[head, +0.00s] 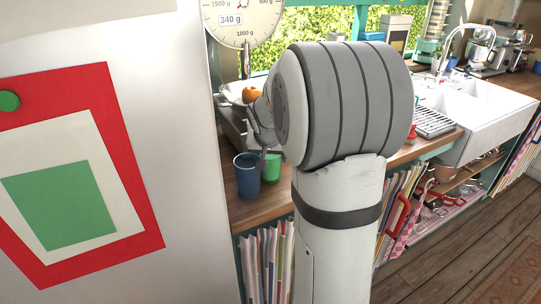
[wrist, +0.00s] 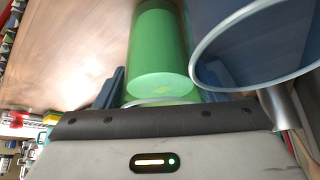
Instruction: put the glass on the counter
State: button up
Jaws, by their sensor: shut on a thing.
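The green glass (head: 272,167) is right beside the blue cup (head: 246,178) over the near left part of the wooden counter (head: 239,214). In the wrist view the green glass (wrist: 163,55) stands between the fingers of my gripper (wrist: 162,95), which is shut on it. The blue cup (wrist: 255,45) is close on its right, its pale rim overlapping my right finger in the picture. In the head view my gripper (head: 265,140) is partly hidden by my arm. I cannot tell whether the glass touches the counter.
A scale (head: 245,20) with an orange (head: 250,95) in its pan is behind the cups. A white panel (head: 185,150) stands close on the left. A dish rack (head: 434,122) and white sink (head: 490,115) are on the right. Files hang below the counter.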

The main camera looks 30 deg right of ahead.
jog(key=shift+f, duration=0.2)
jog(key=o, duration=1.5)
jog(key=v, duration=0.8)
jog(key=shift+b, duration=0.4)
jog(key=shift+f, duration=0.1)
jog(key=shift+a, duration=0.1)
grip_shut()
dwell(0.4)
